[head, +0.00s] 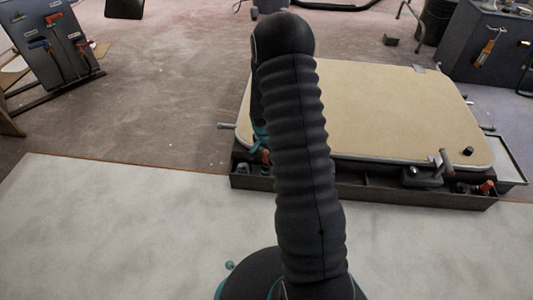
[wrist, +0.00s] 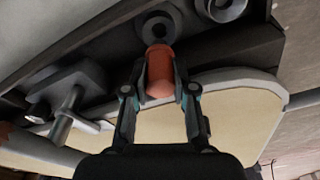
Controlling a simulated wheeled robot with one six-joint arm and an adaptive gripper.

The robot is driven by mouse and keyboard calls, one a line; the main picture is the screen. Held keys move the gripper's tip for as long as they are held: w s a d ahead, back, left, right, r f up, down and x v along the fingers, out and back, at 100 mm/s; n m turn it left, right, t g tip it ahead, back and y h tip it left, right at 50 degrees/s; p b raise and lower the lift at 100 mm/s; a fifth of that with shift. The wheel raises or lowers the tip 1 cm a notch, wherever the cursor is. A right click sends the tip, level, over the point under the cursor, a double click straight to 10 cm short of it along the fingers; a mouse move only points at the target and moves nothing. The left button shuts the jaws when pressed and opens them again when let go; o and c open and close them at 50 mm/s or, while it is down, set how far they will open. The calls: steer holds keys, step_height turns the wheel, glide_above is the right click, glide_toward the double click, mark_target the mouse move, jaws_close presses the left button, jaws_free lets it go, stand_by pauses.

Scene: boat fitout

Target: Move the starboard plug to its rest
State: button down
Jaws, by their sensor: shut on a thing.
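In the wrist view my gripper (wrist: 160,82) is shut on an orange-red plug (wrist: 160,72), a short cylinder gripped by its sides. The plug's far end is close to a dark round socket (wrist: 158,27) in a dark ledge; I cannot tell whether it is in it or just in front. In the head view my arm hides most of my gripper, and a small reddish part (head: 266,155) shows beside it at the ledge's left. Another red-topped plug (head: 487,187) stands at the right end of the same dark ledge (head: 345,187).
A second round socket (wrist: 224,8) sits beside the first. A metal lever fitting (wrist: 66,115) is close on the left in the wrist view. The beige hatch panel (head: 385,105) lies behind the ledge, with another lever (head: 445,162) on it. A tool board (head: 50,45) stands far left.

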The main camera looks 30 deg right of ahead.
mark_target(266, 162)
steer(key=shift+f, duration=0.45)
steer(key=shift+f+b, duration=0.55)
steer(key=shift+f, duration=1.5)
steer(key=c, duration=0.9)
jaws_free()
steer(key=shift+o, duration=0.2)
step_height(266, 162, up, 12)
steer(key=s+a, duration=0.1)
